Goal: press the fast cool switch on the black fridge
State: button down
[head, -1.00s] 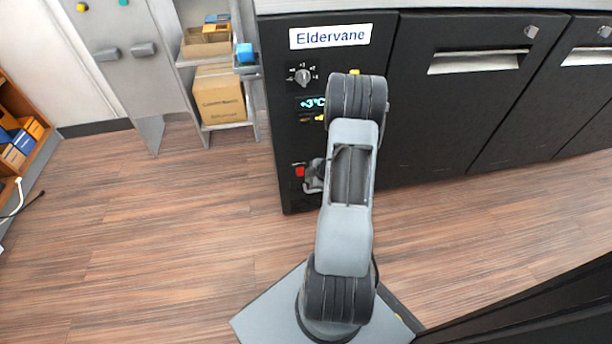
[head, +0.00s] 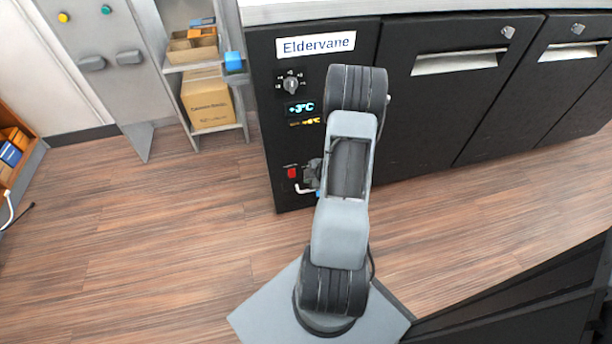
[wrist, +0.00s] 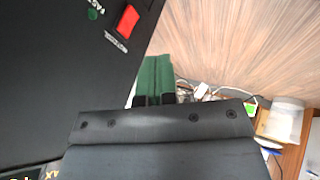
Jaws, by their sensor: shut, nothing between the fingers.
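The black fridge (head: 262,140) with the "Eldervane" label stands in front of me. A red switch (head: 292,173) sits low on its left panel, and it also shows in the wrist view (wrist: 128,20) with a small label beneath it. The labels are too small to read, so I cannot tell which control is fast cool. A small green round mark (wrist: 92,13) lies left of the red switch in the wrist view. My gripper (wrist: 155,62) is shut and empty, with its fingers apart from the red switch, right of and below it in that view. In the head view my arm hides part of the panel.
A dial (head: 291,85), a blue temperature display (head: 300,108) and a yellow one (head: 304,122) sit higher on the panel. A shelf with a cardboard box (head: 207,103) stands left of the fridge. Wood floor (head: 170,230) is clear at left. A white cup-like object (wrist: 284,118) shows at right.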

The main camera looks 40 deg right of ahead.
aim_at(292, 173)
jog(key=shift+w+a+f, duration=0.2)
dwell(0.3)
jog(key=w+f+b, duration=0.5)
jog(key=w+f, duration=0.3)
jog(key=w, duration=0.1)
jog(key=shift+d+f, duration=0.3)
jog(key=shift+d, duration=0.05)
